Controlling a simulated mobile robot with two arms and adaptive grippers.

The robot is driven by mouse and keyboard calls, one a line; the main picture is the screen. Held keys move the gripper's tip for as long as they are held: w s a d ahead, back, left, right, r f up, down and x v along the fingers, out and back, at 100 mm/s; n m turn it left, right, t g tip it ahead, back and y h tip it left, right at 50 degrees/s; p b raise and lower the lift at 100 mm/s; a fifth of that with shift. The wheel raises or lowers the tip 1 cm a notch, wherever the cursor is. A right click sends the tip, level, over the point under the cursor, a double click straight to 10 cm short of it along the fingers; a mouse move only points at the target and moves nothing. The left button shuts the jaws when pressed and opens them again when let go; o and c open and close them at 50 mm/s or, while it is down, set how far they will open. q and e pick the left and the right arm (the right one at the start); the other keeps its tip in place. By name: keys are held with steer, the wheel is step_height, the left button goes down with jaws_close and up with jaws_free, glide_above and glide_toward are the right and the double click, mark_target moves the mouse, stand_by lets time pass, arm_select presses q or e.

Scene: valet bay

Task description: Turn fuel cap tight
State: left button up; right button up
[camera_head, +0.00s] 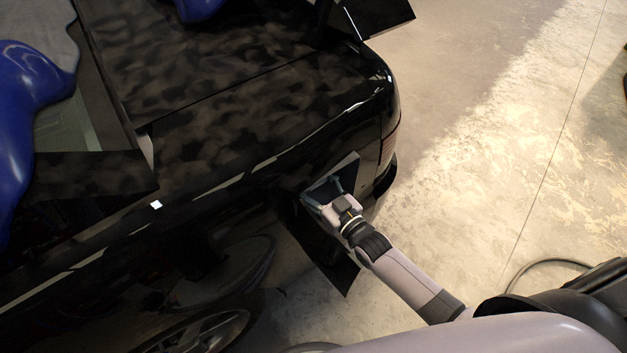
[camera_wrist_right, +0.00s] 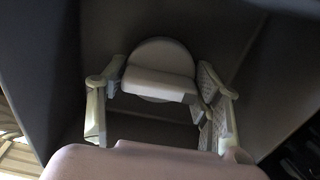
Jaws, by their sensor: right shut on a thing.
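The fuel cap (camera_wrist_right: 162,56), a pale round disc with a thick raised grip bar (camera_wrist_right: 158,84), sits in a dark recess in the right wrist view. My right gripper (camera_wrist_right: 161,92) has one finger at each end of the bar and is shut on the cap. In the head view my right gripper (camera_head: 333,193) reaches into the fuel opening in the side of the black car (camera_head: 250,130), near its rear corner. The cap is hidden there by the gripper and the bodywork. My left gripper is not in view.
An open dark flap (camera_head: 352,168) stands beside my right gripper. A wheel (camera_head: 205,335) is at the bottom left. Blue glossy shapes (camera_head: 30,110) lie at the left. The concrete floor (camera_head: 480,140) right of the car is mostly clear, with a hose (camera_head: 545,262) at the right.

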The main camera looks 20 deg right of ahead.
steer(key=shift+f, duration=0.15)
stand_by(0.4)
steer(key=o, duration=1.1)
steer(key=v, duration=1.2)
